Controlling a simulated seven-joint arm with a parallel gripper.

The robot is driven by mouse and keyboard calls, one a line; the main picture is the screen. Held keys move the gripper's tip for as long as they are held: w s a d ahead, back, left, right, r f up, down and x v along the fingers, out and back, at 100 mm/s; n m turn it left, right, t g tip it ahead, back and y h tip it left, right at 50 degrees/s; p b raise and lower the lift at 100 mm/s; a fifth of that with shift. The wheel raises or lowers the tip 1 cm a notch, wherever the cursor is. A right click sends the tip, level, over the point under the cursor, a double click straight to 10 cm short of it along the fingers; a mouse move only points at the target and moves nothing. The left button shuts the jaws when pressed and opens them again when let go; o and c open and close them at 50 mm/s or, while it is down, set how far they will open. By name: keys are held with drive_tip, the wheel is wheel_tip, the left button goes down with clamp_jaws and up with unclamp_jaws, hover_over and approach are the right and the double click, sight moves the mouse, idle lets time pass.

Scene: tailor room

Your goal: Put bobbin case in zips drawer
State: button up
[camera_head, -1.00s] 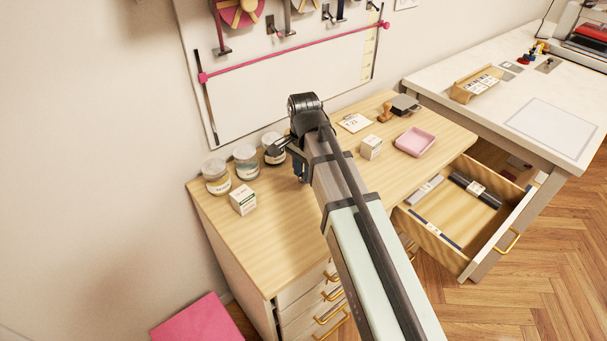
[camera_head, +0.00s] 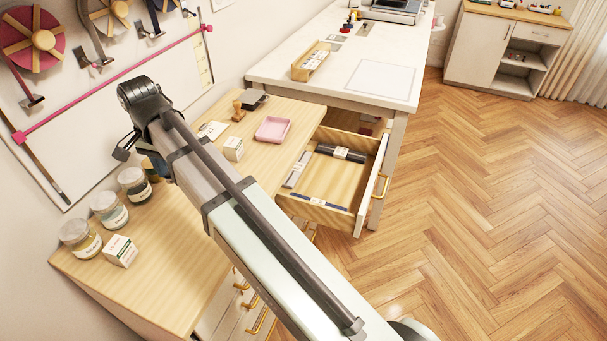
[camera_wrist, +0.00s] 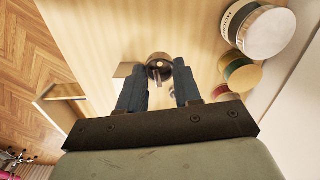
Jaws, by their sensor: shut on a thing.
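The bobbin case (camera_wrist: 158,67) is a small round metal piece between my fingertips in the wrist view, above the wooden worktop. My gripper (camera_wrist: 160,82) is shut on it. In the head view my gripper (camera_head: 157,168) is mostly hidden behind my arm, beside the jars, and the bobbin case cannot be seen. An open drawer (camera_head: 318,213) juts out from the right end of the wooden cabinet. In it lie a dark roll with a pale band, a grey packet and a narrow dark-blue strip. My gripper is left of this drawer.
Several lidded jars (camera_head: 109,211) and a white box (camera_head: 121,251) stand left on the worktop. The drawer's middle has bare floor.

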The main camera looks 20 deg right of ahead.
drive_tip(key=w+d+f+m, duration=0.1)
drive_tip(key=d, duration=0.6)
drive_tip(key=w+d+f+m, duration=0.1)
drive_tip(key=w+d+f, duration=0.1)
drive_tip(key=d, duration=0.5)
drive_tip(key=w+d+f+m, duration=0.1)
drive_tip(key=d+m, duration=0.1)
drive_tip(key=d, duration=0.5)
drive_tip(key=shift+w+d+f, duration=0.15)
drive_tip(key=shift+w+d, duration=0.2)
drive_tip(key=s+d+f+m, duration=0.15)
drive_tip(key=d+f, duration=0.25)
drive_tip(key=d, duration=0.9)
drive_tip(key=d+f+m, duration=0.3)
drive_tip(key=d+f, duration=0.1)
drive_tip(key=d, duration=0.9)
drive_tip(key=n, duration=0.7)
approach(335, 172)
drive_tip(key=shift+s+f, duration=0.1)
drive_tip(key=shift+f, duration=2.8)
drive_tip(key=shift+f, duration=0.15)
drive_tip(key=o, duration=1)
wheel_tip(335, 172, up, 12)
